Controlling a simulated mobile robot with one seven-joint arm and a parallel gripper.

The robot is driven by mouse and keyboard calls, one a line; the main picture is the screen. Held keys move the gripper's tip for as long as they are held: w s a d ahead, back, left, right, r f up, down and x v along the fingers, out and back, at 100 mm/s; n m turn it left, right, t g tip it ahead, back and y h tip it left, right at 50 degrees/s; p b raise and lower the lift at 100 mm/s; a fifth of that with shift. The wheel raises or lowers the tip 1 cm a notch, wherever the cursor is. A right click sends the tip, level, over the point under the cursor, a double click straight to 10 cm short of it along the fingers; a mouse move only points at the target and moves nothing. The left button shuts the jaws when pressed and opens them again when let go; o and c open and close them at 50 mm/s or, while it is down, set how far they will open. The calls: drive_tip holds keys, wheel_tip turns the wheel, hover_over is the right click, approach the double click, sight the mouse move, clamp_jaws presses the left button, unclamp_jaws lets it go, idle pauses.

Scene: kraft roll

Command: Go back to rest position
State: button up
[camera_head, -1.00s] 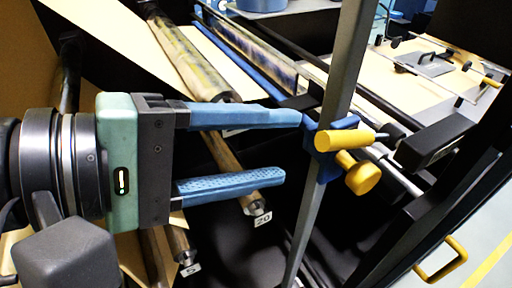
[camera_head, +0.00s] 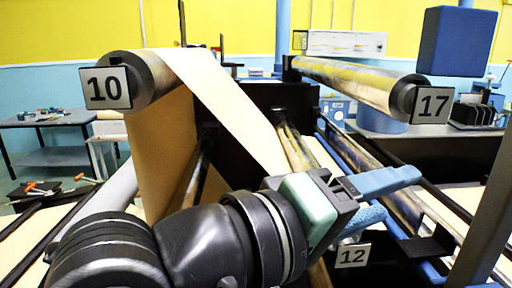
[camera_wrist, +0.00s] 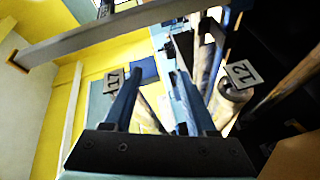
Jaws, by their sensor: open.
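My gripper (camera_head: 394,197) has blue fingers and a pale green body. It is open, with nothing seen between the fingers. In the head view it is at the lower right of centre, pointing right, above the plate numbered 12 (camera_head: 352,256). In the wrist view my gripper (camera_wrist: 152,92) has both fingers apart, with roller ends beyond them. Kraft paper (camera_head: 222,108) runs from the roller numbered 10 (camera_head: 128,82) at the upper left down behind my arm. The lower part of the paper is partly hidden by my arm.
A roller numbered 17 (camera_head: 375,86) juts out at the upper right, beside a blue block (camera_head: 457,41). A grey post (camera_head: 485,225) stands at the right edge. A grey table (camera_head: 48,122) stands at the far left. A grey bar (camera_wrist: 110,38) crosses the wrist view.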

drive_tip(key=w+a+r+m+t+y, duration=0.1)
drive_tip(key=w+a+r+t+y, duration=0.35)
drive_tip(key=r+t, duration=0.65)
drive_tip(key=s+a+r+t+y, duration=0.5)
drive_tip(key=a+t+y, duration=0.3)
drive_tip(key=y, duration=0.2)
drive_tip(key=shift+s+t, duration=0.3)
drive_tip(key=shift+s, duration=0.4)
drive_tip(key=shift+r, duration=0.1)
drive_tip(key=shift+c, duration=0.6)
drive_tip(key=shift+a, duration=0.1)
